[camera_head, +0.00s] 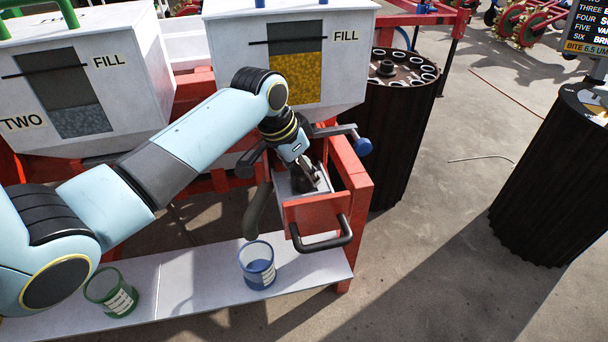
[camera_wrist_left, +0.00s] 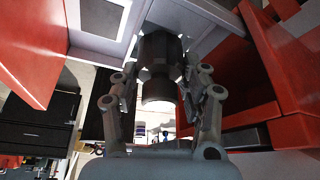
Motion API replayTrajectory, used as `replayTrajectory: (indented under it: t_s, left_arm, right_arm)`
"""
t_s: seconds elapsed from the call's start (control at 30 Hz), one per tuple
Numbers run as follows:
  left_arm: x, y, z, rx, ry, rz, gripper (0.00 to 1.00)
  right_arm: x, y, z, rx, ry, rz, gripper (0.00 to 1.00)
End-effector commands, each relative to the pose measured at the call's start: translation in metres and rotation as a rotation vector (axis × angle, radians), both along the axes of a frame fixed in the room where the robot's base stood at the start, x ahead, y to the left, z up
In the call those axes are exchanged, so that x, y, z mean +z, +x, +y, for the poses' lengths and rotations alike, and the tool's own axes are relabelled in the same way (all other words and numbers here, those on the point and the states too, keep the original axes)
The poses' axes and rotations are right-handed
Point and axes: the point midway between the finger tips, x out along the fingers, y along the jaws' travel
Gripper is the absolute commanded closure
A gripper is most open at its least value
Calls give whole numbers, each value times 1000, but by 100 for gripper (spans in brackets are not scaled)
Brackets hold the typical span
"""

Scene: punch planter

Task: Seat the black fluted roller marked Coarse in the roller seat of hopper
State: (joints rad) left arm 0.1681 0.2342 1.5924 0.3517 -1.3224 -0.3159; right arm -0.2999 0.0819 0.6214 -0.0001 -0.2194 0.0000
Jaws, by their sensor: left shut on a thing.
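My left gripper (camera_head: 304,176) reaches down below the right-hand hopper (camera_head: 228,70), beside a red box-like part with a black handle (camera_head: 318,212). In the left wrist view its two fingers (camera_wrist_left: 162,80) are closed on the sides of a dark roller (camera_wrist_left: 159,52), which points away from the palm. The roller's far end lies between pale grey walls (camera_wrist_left: 96,45) under the hopper. I cannot tell whether it touches the roller seat, and no Coarse marking is readable. In the head view the roller is mostly hidden by the gripper. My right gripper is not in view.
A blue cup (camera_head: 257,265) and a green cup (camera_head: 111,293) stand on a pale shelf (camera_head: 190,285). A blue-knobbed lever (camera_head: 362,147) juts out beside the gripper. A dark fluted drum with holes in its top (camera_head: 402,68) stands to the right. Hopper Two (camera_head: 75,90) is at left.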

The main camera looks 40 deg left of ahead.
Motion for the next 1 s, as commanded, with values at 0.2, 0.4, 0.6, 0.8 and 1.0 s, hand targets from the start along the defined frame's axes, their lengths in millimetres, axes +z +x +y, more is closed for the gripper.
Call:
replayTrajectory:
  t_s: [0.2, 0.4, 0.6, 0.8, 1.0]
  left_arm:
    - [-6, 1, 0, -1, 1, -2, 92]
    - [-10, 0, 0, 0, 0, -1, 92]
    - [-11, 0, 0, 0, 0, 0, 33]
    - [-11, 0, 0, 0, 0, 0, 32]
    - [-3, -1, 0, -1, 1, 0, 32]
  right_arm:
    - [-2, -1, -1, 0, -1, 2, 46]
    - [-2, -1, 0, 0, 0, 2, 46]
    - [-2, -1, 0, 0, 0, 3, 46]
    - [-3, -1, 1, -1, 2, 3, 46]
    - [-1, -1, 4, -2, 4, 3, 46]
